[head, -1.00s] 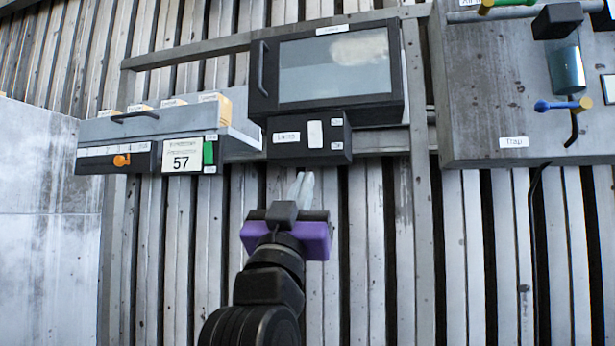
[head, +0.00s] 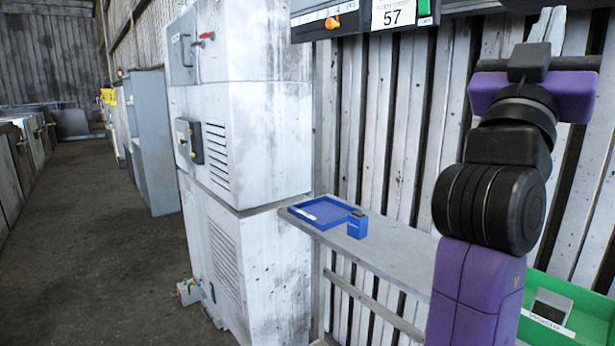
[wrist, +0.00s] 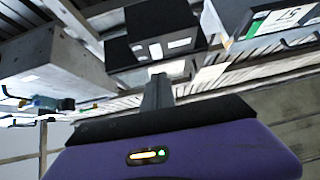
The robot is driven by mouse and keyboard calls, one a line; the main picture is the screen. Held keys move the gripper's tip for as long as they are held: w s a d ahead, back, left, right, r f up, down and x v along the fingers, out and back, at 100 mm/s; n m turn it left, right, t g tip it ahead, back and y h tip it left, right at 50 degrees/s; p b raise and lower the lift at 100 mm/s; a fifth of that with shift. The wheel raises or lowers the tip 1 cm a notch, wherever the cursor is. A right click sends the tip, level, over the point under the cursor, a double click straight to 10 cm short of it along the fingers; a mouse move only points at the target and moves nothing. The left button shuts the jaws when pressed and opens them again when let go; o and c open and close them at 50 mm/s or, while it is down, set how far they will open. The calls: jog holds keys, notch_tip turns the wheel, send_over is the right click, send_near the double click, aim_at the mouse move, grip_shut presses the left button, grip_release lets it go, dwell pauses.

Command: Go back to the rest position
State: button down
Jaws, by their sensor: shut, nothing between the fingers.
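My gripper (head: 547,25) is at the upper right of the head view, at the end of my raised black and purple arm. Its grey fingers point up in front of the slatted wall. In the wrist view the fingers (wrist: 158,90) are together and hold nothing. The fingers point toward dark boxes mounted on the wall above. The fingertips are close to the top edge of the head view.
A grey shelf (head: 385,245) on the wall holds a blue tray (head: 320,212) and a small blue box (head: 357,225). A green bin (head: 570,310) is at lower right. A white cabinet (head: 260,130) stands left of the shelf. An open aisle (head: 90,220) runs at far left.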

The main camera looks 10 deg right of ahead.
jog(key=w+a+f+n+t+y, duration=0.2)
jog(key=a+f+n+t+y, duration=0.8)
jog(key=f+y, duration=0.35)
jog(key=s+a+f+n+g+y+p, duration=0.1)
jog(key=s+f+n+y, duration=0.2)
jog(key=f, duration=0.5)
jog(key=s+a+f+n+g+y+p, duration=0.1)
jog(key=s+a+f+n+y, duration=0.1)
jog(key=f+y, duration=0.45)
jog(key=s+f+m+g+p, duration=0.1)
jog(key=s+f+g, duration=0.3)
jog(key=s+f, duration=0.9)
jog(key=s+f+m+g+h+p, duration=0.1)
jog(key=s+f+m+g, duration=0.2)
jog(key=s+f, duration=1)
jog(key=s+g, duration=0.2)
jog(key=s, duration=0.4)
jog(key=shift+s+d+f+m+g, duration=0.2)
jog(key=shift+s+f+m+g, duration=0.05)
jog(key=shift+s+m+g, duration=0.05)
jog(key=c, duration=2.2)
grip_release()
